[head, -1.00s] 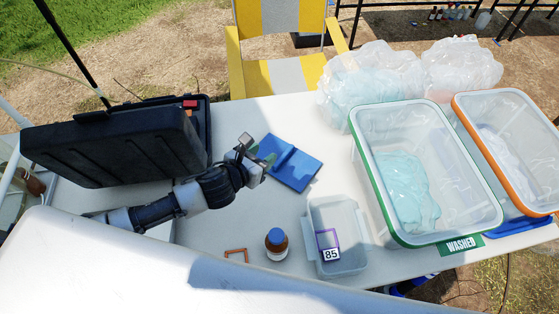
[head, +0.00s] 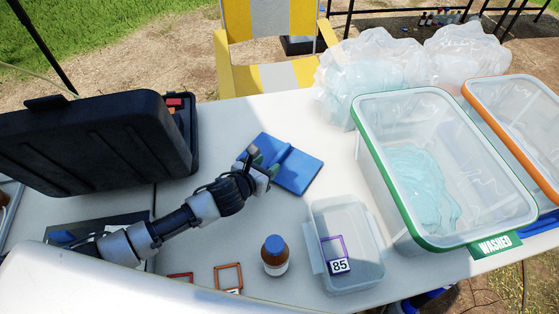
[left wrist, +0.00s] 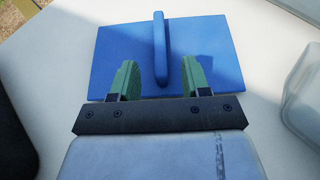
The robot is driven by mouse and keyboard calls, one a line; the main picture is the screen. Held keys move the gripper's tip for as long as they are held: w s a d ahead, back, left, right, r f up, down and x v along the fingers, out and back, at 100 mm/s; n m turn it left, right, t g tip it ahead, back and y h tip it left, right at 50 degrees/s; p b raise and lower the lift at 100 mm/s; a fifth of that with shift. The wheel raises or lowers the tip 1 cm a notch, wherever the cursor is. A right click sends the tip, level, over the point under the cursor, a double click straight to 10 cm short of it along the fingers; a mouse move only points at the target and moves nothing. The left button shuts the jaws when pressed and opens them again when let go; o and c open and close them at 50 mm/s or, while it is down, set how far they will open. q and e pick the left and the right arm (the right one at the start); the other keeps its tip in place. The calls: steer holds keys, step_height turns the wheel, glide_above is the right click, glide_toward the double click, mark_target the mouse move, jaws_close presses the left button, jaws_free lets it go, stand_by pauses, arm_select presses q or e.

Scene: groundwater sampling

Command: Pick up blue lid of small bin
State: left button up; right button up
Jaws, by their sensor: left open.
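The blue lid (head: 299,171) lies flat on the white table, with a raised ridge handle along its middle. In the left wrist view the lid (left wrist: 210,50) fills the top centre, and its ridge runs away from me between the fingers. My left gripper (head: 262,168) is at the lid's near left edge; in the left wrist view the gripper (left wrist: 158,82) has its green fingers apart, one on each side of the ridge's near end. Nothing is held. The small clear bin (head: 347,222) with the label 85 stands open on the table, nearer and right of the lid. My right gripper is not seen.
A black case (head: 95,145) stands open at left. A brown bottle with a blue cap (head: 275,262) stands beside the small bin. A green-rimmed bin (head: 375,165) and an orange-rimmed bin (head: 490,105) stand at right, with clear bags (head: 365,75) behind.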

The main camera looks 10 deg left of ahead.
mark_target(276, 158)
arm_select(q)
steer(key=shift+x, duration=2.75)
jaws_close()
